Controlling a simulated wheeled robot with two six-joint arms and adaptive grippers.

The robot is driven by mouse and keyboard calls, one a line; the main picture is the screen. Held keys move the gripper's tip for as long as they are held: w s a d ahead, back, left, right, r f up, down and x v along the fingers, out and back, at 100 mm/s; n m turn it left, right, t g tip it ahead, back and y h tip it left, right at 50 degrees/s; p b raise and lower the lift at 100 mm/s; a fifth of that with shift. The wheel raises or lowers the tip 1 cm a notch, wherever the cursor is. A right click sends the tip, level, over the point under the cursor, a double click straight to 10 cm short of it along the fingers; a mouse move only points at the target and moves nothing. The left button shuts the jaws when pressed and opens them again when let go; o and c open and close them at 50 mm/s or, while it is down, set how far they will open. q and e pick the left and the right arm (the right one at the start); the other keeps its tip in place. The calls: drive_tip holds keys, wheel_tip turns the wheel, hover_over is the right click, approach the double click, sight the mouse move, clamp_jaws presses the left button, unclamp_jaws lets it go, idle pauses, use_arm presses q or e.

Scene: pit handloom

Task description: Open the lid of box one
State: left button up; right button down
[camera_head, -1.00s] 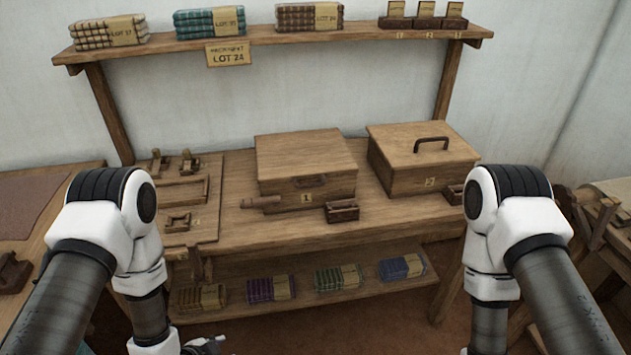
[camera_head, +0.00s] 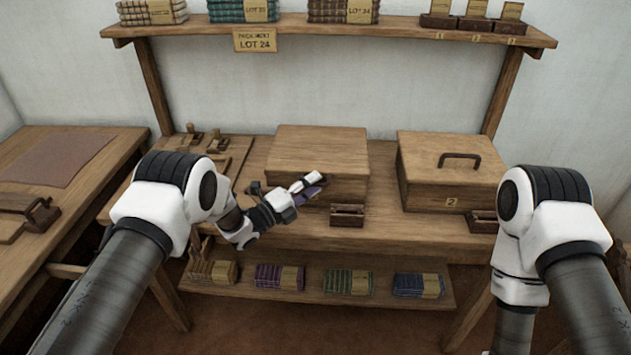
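Box one (camera_head: 318,150) is the wooden box left of centre on the bench in the head view. Its flat lid is down. My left gripper (camera_head: 318,185) is at the box's front face, over the place of its front handle and number label, which are both hidden. I cannot tell whether its fingers are apart or closed, or whether they touch the handle. My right arm comes in at the right, and its gripper is below the picture.
Box two (camera_head: 451,165), with a dark top handle, stands to the right on the bench (camera_head: 390,232). A small dark wooden block (camera_head: 347,215) sits just in front of box one. Wooden tools (camera_head: 207,140) lie to the left. A shelf (camera_head: 400,28) with cloth bundles runs above.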

use_arm(q)
drive_tip(key=shift+w+d+r, duration=0.1)
drive_tip(key=shift+w+d, duration=0.15)
drive_tip(key=shift+d, duration=0.25)
drive_tip(key=shift+a, duration=0.3)
drive_tip(key=shift+d, duration=0.1)
clamp_jaws()
drive_tip(key=shift+r, duration=0.15)
